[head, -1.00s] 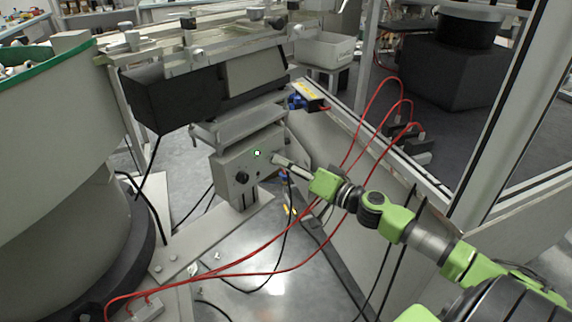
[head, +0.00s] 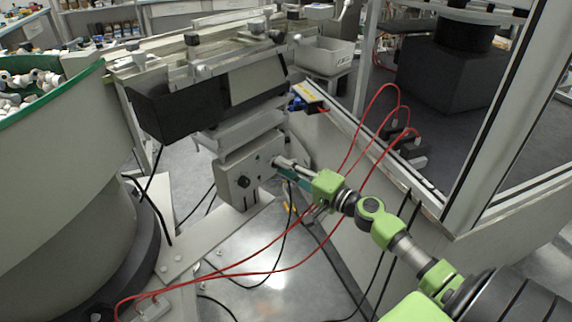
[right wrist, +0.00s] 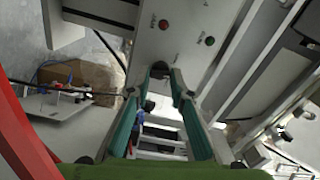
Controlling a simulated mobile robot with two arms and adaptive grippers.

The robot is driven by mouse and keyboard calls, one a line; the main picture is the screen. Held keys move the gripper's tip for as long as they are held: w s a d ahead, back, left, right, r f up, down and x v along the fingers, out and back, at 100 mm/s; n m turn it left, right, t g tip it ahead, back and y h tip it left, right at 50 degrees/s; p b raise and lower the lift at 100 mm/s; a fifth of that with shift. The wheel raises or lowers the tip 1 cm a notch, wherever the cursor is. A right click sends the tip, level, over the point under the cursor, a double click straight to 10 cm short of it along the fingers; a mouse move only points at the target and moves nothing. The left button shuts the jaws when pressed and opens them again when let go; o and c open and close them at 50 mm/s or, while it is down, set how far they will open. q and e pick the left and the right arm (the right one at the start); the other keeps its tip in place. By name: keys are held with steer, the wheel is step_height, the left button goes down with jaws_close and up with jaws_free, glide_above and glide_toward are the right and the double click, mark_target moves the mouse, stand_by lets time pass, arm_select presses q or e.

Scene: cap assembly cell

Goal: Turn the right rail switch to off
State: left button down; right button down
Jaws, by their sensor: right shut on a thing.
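The grey control box (head: 232,174) sits under the rail unit in the middle of the head view. Its face bears a black knob (head: 243,181) and a small green light (head: 257,157). My right gripper (head: 279,163) reaches the box's right part from the right. In the right wrist view, its teal fingers (right wrist: 160,78) are closed around a dark switch knob (right wrist: 157,84) on the box face, partly hidden by them. A red button (right wrist: 163,24) and a green button (right wrist: 210,41) sit beyond the fingertips. The switch's mark and labels are unreadable. My left gripper is not in view.
Red cables (head: 345,167) loop close by my right wrist. A large bowl feeder (head: 50,150) with a green rim stands at left. A metal frame post (head: 497,120) stands at right. The floor below the box is partly clear.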

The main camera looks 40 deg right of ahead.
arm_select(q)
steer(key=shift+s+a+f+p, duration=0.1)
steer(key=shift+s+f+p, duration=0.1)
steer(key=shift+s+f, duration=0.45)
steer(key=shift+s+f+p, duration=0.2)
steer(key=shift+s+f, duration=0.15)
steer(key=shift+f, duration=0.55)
arm_select(e)
steer(key=shift+f+m, duration=0.1)
steer(key=shift+m, duration=1.2)
steer(key=c, duration=1.8)
jaws_free()
steer(key=shift+s, duration=0.1)
steer(key=v, duration=1.2)
